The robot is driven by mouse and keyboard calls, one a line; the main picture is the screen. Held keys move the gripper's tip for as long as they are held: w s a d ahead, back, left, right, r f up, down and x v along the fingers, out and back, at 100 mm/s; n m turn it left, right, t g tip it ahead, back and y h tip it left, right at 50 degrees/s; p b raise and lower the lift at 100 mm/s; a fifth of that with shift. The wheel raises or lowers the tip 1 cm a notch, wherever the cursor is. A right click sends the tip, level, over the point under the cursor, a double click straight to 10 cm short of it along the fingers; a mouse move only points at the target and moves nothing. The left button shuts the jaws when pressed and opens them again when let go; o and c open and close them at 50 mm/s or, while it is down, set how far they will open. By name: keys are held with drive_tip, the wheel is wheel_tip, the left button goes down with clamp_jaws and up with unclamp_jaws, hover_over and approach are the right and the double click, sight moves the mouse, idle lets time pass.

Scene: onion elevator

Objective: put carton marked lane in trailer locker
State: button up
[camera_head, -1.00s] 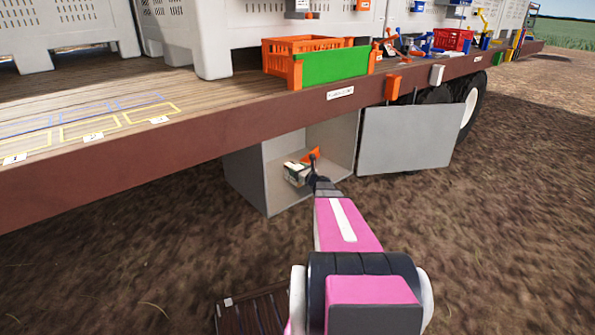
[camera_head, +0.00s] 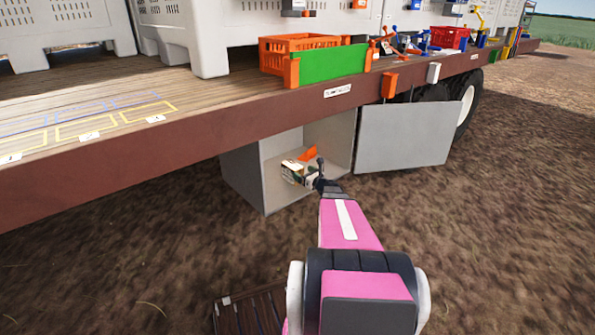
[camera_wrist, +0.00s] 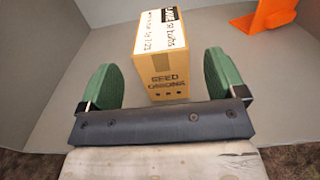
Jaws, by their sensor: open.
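The carton (camera_wrist: 160,58) is a small brown box with a white label on top and "SEED ONIONS" printed on its front. It stands upright on the floor of the grey trailer locker (camera_wrist: 105,105). In the head view the carton (camera_head: 293,172) is inside the open locker (camera_head: 243,180) under the trailer deck. My gripper (camera_wrist: 160,85) is open, its green fingers on either side of the carton's near end, with gaps between fingers and carton. In the head view my gripper (camera_head: 318,175) is at the locker's mouth, partly hidden.
An orange object (camera_wrist: 265,17) stands in the locker behind the carton, to the right. The locker door (camera_head: 405,135) hangs open at the right. The trailer deck edge (camera_head: 200,135) runs above. A slatted brown crate (camera_head: 250,310) is on the ground below.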

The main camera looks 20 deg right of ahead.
drive_tip(key=shift+v, duration=2.65)
